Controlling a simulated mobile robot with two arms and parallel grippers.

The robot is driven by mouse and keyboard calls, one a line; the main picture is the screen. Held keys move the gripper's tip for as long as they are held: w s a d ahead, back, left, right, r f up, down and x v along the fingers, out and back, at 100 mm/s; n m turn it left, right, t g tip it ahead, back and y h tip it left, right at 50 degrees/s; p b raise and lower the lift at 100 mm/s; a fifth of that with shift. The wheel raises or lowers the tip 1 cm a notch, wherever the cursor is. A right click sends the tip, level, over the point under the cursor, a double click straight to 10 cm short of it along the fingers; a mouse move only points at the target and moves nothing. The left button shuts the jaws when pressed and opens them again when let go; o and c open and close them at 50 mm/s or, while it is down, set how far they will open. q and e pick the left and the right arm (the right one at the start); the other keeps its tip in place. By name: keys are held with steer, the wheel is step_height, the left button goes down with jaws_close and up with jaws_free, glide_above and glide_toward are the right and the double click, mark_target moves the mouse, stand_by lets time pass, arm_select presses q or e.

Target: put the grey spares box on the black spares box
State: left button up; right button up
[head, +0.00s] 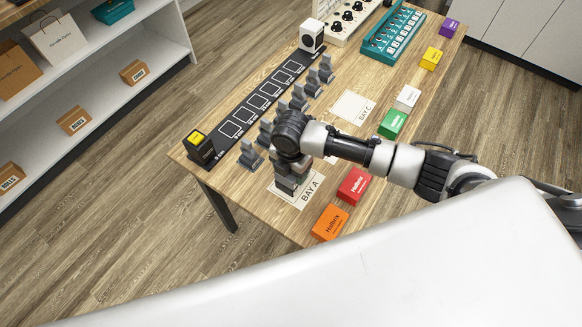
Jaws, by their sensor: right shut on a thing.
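My right gripper (292,166) reaches in from the right and points down over the BAY A card (300,198). It is shut on a small grey box, which I take to be the grey spares box (287,184), mostly hidden by the gripper and wrist. The grey and dark shapes under the gripper run together, so I cannot tell the black spares box apart there or whether the two touch. My left gripper is not in view.
Grey stands (250,156) line a black strip (235,118) beside the gripper. Orange (330,222), red (353,186), green (392,124) and white (408,97) boxes stand along the table's right side.

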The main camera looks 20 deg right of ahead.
steer(key=shift+f, duration=0.1)
steer(key=shift+f, duration=0.1)
steer(key=o, duration=1)
steer(key=shift+c, duration=0.2)
step_height(320, 180, up, 12)
steer(key=shift+b, duration=0.3)
